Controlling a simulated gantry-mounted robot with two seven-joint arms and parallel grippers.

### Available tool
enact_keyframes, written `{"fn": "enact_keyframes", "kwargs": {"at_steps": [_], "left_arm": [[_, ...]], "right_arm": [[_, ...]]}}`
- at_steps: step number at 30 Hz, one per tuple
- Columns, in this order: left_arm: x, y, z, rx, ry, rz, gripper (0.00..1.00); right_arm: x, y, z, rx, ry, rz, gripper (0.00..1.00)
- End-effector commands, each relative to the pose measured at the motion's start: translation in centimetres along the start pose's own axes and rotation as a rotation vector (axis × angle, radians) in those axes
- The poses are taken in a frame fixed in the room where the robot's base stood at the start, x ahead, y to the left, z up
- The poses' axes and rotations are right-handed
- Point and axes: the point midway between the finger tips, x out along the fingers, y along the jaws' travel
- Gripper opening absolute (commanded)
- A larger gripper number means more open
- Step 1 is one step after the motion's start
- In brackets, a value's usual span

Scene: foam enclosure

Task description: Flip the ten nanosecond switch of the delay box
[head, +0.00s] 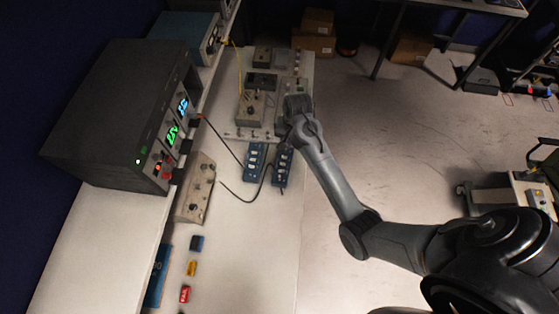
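Two small blue boxes with rows of pale switches lie side by side on the white bench, a left one (254,161) and a right one (282,168). They look like the delay box, but their labels and switch positions are too small to read. A dark cable runs across them. My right arm reaches in from the lower right, and its end, the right gripper (297,104), is above the panel of instruments just behind the blue boxes. Its fingers are hidden or too dark to make out. My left gripper is not in view.
A black instrument rack (110,120) with lit displays stands at the left. A beige control box (198,188) lies in front of it. Blue, yellow and red blocks (191,268) sit at the front. The bench (255,250) right of these is clear.

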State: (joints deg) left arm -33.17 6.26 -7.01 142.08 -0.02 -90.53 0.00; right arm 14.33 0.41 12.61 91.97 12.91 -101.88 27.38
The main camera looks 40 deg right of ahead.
Motion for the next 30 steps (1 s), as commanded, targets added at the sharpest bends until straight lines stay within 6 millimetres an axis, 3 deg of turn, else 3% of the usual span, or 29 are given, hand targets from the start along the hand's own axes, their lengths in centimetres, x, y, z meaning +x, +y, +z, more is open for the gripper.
{"fn": "enact_keyframes", "kwargs": {"at_steps": [14,30], "left_arm": [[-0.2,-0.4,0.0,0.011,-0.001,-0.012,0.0],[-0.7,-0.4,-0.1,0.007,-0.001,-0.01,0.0]], "right_arm": [[1.1,0.1,0.0,-0.001,-0.001,0.002,0.0],[10.2,0.1,0.1,0.0,-0.004,0.002,0.0]]}}
